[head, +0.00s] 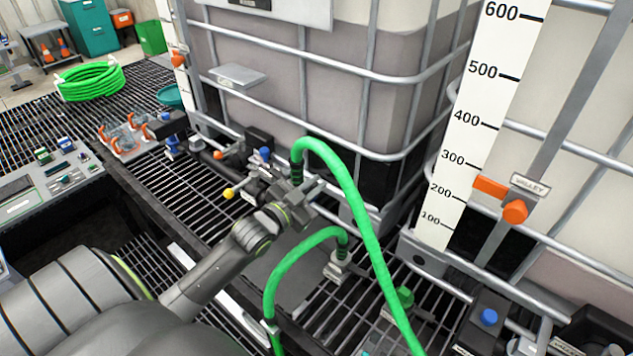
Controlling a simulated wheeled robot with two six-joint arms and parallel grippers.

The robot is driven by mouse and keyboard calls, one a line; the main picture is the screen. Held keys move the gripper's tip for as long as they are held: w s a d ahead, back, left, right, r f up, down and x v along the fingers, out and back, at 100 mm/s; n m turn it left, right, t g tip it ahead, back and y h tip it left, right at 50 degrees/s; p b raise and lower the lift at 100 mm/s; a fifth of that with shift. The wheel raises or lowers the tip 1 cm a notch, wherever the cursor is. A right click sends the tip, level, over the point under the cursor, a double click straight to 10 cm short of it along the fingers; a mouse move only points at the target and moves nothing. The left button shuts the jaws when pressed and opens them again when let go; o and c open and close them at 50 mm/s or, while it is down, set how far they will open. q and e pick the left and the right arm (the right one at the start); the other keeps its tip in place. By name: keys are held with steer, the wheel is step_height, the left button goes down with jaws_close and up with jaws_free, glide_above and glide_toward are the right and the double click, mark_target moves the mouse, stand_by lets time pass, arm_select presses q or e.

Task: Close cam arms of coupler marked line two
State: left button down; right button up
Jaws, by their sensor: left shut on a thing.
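My left gripper (299,192) reaches in from the lower left to the end of a green hose (366,220) at the foot of the left caged tank. The hose arches up and over from a dark coupler (297,174) there. The gripper is shut on a part at this coupler, probably a cam arm, but its fingers and wrist hide most of it. I cannot read a line marking on it. A second green hose ends in a grey fitting (338,262) on the grating, right of the gripper. My right gripper is not in view.
Caged tanks (362,75) stand behind, one with a white level scale (478,130) and an orange-handled part (512,210) tagged VALLEY. Blue and yellow knobs (229,193) sit near the gripper. Orange and grey fittings (122,138) lie at left. A coiled green hose (90,82) lies farther back.

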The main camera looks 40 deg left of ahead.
arm_select(q)
steer(key=shift+a+n, duration=0.2)
steer(key=shift+n, duration=0.3)
steer(key=shift+p, duration=0.3)
steer(key=c, duration=1.5)
jaws_free()
